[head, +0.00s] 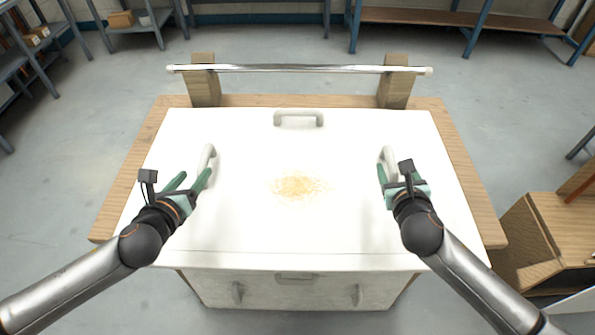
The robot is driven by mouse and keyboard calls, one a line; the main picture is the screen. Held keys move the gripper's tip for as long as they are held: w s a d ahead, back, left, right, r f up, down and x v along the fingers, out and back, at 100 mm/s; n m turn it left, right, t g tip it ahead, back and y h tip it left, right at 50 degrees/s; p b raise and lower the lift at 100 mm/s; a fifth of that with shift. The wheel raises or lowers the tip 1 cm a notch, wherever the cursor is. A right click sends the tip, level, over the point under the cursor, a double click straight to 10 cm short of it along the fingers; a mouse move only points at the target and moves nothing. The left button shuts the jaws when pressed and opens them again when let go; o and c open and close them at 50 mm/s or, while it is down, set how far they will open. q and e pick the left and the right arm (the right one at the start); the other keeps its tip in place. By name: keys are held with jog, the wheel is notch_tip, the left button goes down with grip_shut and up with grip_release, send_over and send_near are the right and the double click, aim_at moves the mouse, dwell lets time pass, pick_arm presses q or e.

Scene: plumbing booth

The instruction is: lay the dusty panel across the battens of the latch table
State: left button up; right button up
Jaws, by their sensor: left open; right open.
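A large white panel (300,230) with a yellowish dusty patch (299,186) lies flat over the wooden table (455,150). It has grey-white handles at its left (207,157), right (388,156) and far edge (298,116). The battens are hidden, so I cannot tell how the panel rests on them. My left gripper (189,179) is open over the panel's left part, just nearer than the left handle. My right gripper (397,177) is open by the right handle, its left finger close to it. I cannot tell whether either touches.
A metal bar (300,68) spans two wooden posts (205,85) at the table's back. A white panel-like face with handles (300,292) shows below the near edge. A wooden unit (525,240) stands at the right. Shelves line the back; grey floor lies between.

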aim_at(200, 165)
pick_arm(q)
jog(key=shift+x, duration=3.55)
pick_arm(e)
jog(key=shift+x, duration=3.55)
pick_arm(q)
jog(key=shift+c, duration=0.2)
grip_shut()
pick_arm(e)
grip_shut()
pick_arm(q)
jog(key=shift+r, duration=0.2)
pick_arm(e)
jog(key=shift+r, duration=0.2)
